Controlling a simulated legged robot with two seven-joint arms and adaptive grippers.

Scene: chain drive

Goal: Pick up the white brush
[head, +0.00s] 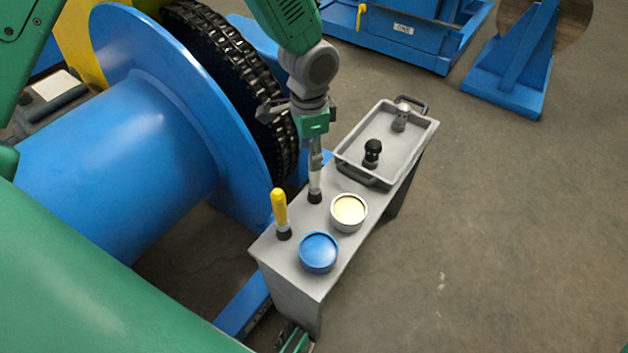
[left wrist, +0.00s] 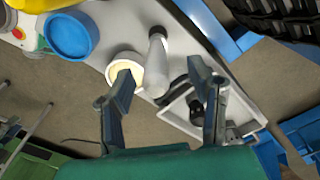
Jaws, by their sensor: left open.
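The white brush (head: 316,182) stands upright on the grey bench, its dark end down and its pale handle up. My left gripper (head: 316,156) is right above it, pointing down. In the left wrist view the white brush (left wrist: 157,67) lies between the two spread fingers of my left gripper (left wrist: 161,74). The jaws are open; I see no clear contact with the handle. In the head view the gripper hides the handle's top. My right gripper does not show clearly.
A yellow-handled brush (head: 280,208), a blue round tin (head: 319,252) and a cream-filled tin (head: 348,212) stand close by on the bench (head: 290,262). A grey tray (head: 419,137) with a black-knobbed part (head: 372,153) is behind. A blue drum with a chain (head: 155,130) is left.

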